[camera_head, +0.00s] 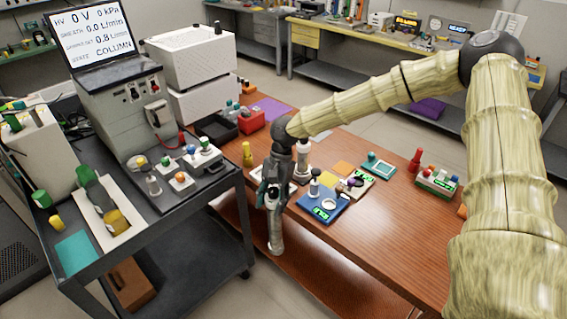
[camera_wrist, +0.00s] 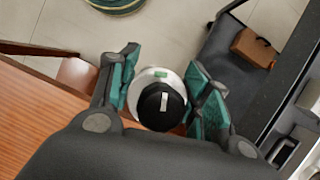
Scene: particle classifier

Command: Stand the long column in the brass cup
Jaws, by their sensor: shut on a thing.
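My gripper (camera_head: 270,192) is shut on the long column (camera_head: 275,235), a pale cylinder that hangs roughly upright below the fingers. In the wrist view the teal fingers of my gripper (camera_wrist: 160,88) stand on both sides of the column, whose black top (camera_wrist: 160,106) and white collar face the camera. The column is at the wooden table's near left side, beside the gap to the cart. A brass-coloured round piece (camera_head: 117,222), possibly the brass cup, is in a white tray on the cart. Its opening cannot be made out.
The dark cart (camera_head: 165,228) on the left carries the white tray (camera_head: 128,238), a laptop on an instrument, and small fittings. The wooden table (camera_head: 400,240) holds a blue scale (camera_head: 318,207), a yellow bottle (camera_head: 247,154) and several devices. A floor gap separates cart and table.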

